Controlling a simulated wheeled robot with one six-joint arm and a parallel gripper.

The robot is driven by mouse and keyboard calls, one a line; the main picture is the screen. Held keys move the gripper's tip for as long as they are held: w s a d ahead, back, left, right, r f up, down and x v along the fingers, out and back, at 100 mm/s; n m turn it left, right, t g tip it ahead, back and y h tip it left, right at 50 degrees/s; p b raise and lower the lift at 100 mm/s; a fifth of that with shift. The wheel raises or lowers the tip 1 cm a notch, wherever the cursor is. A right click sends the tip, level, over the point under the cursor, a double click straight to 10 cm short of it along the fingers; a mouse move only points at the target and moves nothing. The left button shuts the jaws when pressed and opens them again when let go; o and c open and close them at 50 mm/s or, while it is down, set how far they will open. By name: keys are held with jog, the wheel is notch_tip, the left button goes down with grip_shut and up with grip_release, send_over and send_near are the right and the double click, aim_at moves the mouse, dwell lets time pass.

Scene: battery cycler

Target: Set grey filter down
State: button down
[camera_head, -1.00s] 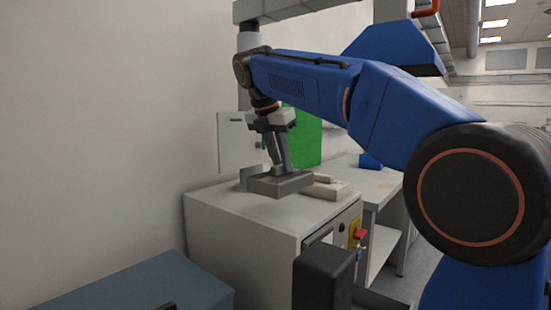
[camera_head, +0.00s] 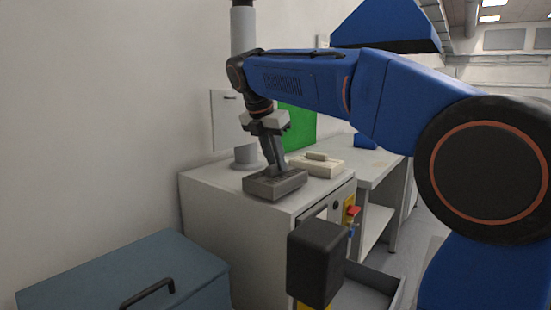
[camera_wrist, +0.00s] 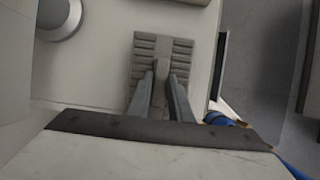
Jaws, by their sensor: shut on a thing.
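The grey filter (camera_head: 275,185) is a flat grey block at the front of the white cabinet's top (camera_head: 215,184). In the wrist view the filter (camera_wrist: 146,48) shows a ribbed top with a raised middle grip. My gripper (camera_head: 276,168) points down and is shut on that grip; its fingers (camera_wrist: 160,88) close around it in the wrist view. The filter looks level and at or very near the cabinet top; I cannot tell for sure whether it touches. The filter's underside is hidden.
A grey round cylinder (camera_head: 245,156) stands behind the filter, and a cream block (camera_head: 317,165) lies to its right on the cabinet. A red knob (camera_head: 353,210) is on the cabinet front. A blue-grey box with a handle (camera_head: 125,275) stands at lower left.

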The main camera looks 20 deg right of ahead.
jog(key=shift+f, duration=0.5)
dwell(0.5)
jog(key=c, duration=1.5)
grip_release()
jog(key=shift+c, duration=0.2)
